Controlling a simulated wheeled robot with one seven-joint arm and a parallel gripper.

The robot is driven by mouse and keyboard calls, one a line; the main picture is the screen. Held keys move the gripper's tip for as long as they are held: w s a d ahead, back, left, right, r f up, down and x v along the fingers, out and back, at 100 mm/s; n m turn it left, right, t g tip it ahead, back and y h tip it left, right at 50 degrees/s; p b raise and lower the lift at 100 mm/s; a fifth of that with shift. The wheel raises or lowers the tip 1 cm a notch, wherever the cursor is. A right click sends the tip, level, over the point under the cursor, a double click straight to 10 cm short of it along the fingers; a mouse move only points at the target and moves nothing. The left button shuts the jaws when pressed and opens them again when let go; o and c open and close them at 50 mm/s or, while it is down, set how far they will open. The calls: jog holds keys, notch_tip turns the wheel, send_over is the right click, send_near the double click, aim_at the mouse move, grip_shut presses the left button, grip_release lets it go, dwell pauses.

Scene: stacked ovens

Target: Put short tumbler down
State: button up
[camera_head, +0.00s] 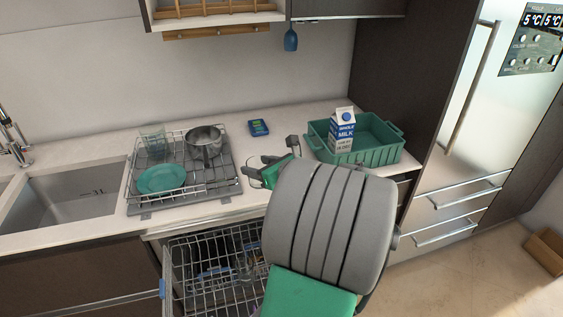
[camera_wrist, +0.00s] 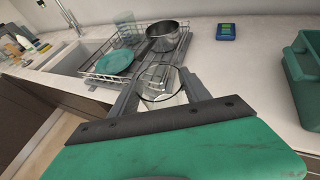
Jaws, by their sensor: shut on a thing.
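My gripper (camera_wrist: 160,84) is shut on a clear short tumbler (camera_wrist: 158,80), whose round rim shows between the two fingers in the wrist view. In the head view my gripper (camera_head: 270,168) is over the front part of the counter (camera_head: 275,118), between the dish rack and the green crate. The tumbler is hard to make out there, partly hidden by my gripper and arm. I cannot tell whether its base touches the counter.
A wire dish rack (camera_head: 228,185) at left holds a teal plate (camera_head: 162,178), a metal pot (camera_head: 204,143) and another clear glass (camera_head: 152,138). A green crate (camera_head: 375,150) with a milk carton (camera_head: 342,128) stands right. A blue device (camera_head: 259,128) lies behind. An open dishwasher basket (camera_head: 205,265) is below.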

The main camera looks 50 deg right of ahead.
jog(key=d+r, duration=0.1)
jog(key=s+d+r, duration=0.1)
jog(key=shift+s+d+r+m+h+p, duration=0.15)
jog(key=shift+d+r+m+h+p, duration=0.15)
jog(key=shift+d, duration=0.1)
jog(key=w+d+f+p, duration=0.1)
jog(key=w+d+f, duration=0.1)
jog(key=d+f, duration=0.2)
jog(key=w+d+f+p, duration=0.1)
jog(key=w+d+f, duration=0.1)
jog(key=d+f, duration=0.2)
jog(key=w+d+f+p, duration=0.1)
jog(key=w+d+f, duration=0.2)
jog(key=d+f, duration=0.1)
jog(key=shift+f, duration=0.5)
jog(key=shift+s+f, duration=0.1)
jog(key=shift+f, duration=0.2)
jog(key=o, duration=1.6)
